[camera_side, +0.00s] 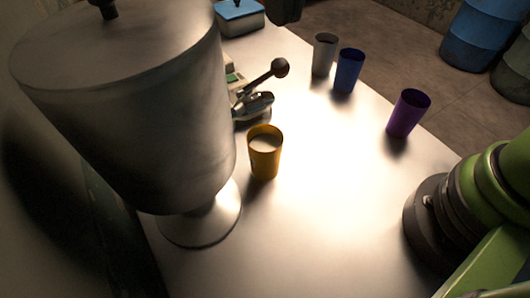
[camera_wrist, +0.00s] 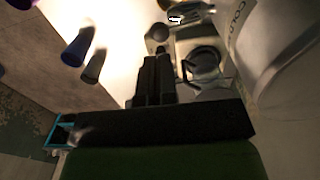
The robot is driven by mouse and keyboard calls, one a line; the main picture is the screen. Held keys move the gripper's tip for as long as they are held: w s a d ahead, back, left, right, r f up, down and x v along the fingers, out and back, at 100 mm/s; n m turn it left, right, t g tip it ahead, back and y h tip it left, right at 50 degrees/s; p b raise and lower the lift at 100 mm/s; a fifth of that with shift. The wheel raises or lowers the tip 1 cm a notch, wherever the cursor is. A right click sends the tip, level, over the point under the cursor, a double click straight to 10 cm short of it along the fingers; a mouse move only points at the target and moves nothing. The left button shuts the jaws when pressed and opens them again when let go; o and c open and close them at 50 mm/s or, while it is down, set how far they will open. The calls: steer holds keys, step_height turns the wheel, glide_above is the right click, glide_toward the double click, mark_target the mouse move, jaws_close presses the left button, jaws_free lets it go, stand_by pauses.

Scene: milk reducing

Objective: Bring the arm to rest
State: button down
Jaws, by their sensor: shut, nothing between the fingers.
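My gripper (camera_wrist: 156,62) is shut and empty in the wrist view, its dark fingers side by side. In that view it appears beside the lever machine (camera_wrist: 200,65), and I cannot tell the gap between them. In the side view a yellow cup (camera_side: 265,163) with pale liquid in it stands upright before the large metal vessel (camera_side: 130,110). The lever machine (camera_side: 252,104) is partly hidden behind the vessel. A dark part at the top edge of the side view is cut off, and I cannot tell what it is.
A grey cup (camera_side: 324,55), a blue cup (camera_side: 348,71) and a purple cup (camera_side: 408,113) stand along the table's right edge. A blue-topped box (camera_side: 238,17) is at the far end. The pale table (camera_side: 330,200) is clear right of the yellow cup. Barrels (camera_side: 478,33) stand beyond on the floor.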

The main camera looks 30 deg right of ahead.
steer(key=shift+r, duration=0.5)
steer(key=shift+d, duration=0.1)
steer(key=s+d+r+m+t+y, duration=0.25)
steer(key=s+d+r, duration=0.3)
steer(key=d, duration=0.45)
steer(key=s+d+f+m+t, duration=0.1)
steer(key=s+d+t, duration=0.3)
steer(key=s, duration=0.4)
steer(key=shift+d+f+t, duration=0.35)
steer(key=shift+d+f, duration=0.1)
steer(key=shift+f, duration=0.2)
